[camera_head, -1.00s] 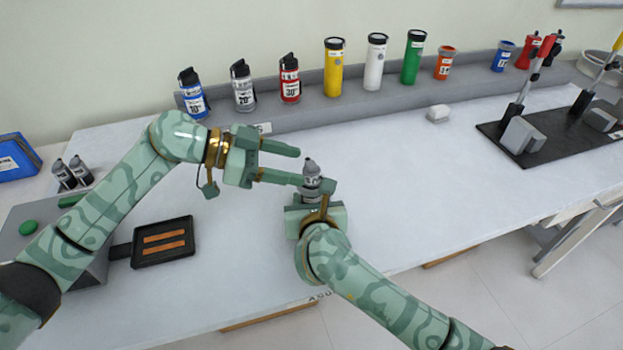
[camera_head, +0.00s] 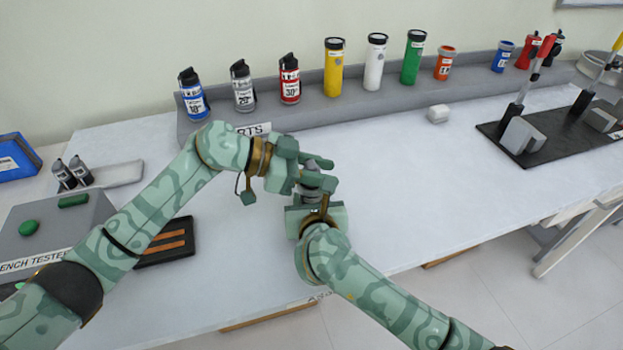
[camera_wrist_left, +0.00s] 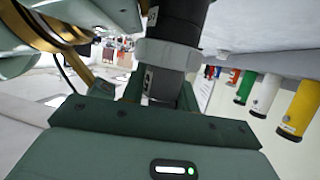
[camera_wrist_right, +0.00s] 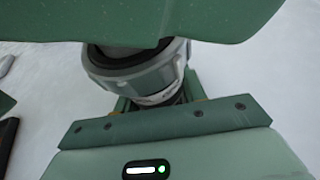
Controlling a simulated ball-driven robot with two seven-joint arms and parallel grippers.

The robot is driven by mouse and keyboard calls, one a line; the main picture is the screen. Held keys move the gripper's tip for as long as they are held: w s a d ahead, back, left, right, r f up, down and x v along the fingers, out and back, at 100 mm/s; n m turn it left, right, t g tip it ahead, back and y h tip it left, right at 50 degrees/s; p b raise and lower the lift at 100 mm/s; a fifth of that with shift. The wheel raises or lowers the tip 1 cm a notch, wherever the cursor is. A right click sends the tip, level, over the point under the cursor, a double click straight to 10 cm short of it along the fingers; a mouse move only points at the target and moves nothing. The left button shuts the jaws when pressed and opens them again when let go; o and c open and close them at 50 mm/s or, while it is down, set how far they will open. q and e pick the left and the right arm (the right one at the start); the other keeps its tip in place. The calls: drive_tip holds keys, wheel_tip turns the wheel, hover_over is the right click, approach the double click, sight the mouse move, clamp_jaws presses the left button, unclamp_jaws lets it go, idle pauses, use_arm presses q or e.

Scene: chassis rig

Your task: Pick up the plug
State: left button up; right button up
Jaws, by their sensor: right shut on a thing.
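My right gripper (camera_head: 314,212) is shut on a small grey canister (camera_head: 310,182) and holds it upright above the bench. The canister had a dark top in the earlier view. In the right wrist view its grey ringed end (camera_wrist_right: 135,80) shows between my gripper parts. My left gripper (camera_head: 322,172) is at the canister's upper part, its fingers on either side. In the left wrist view the black body and grey collar (camera_wrist_left: 165,53) fill the space ahead. Whether the left fingers press on it is hidden. I cannot make out a separate plug.
Several labelled canisters stand on the grey back shelf (camera_head: 225,125). The bench centre right is clear.

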use_arm(q)
wheel_tip(320, 180, up, 10)
idle(0.6)
use_arm(e)
drive_tip(key=o, duration=1.2)
drive_tip(key=shift+o, duration=0.2)
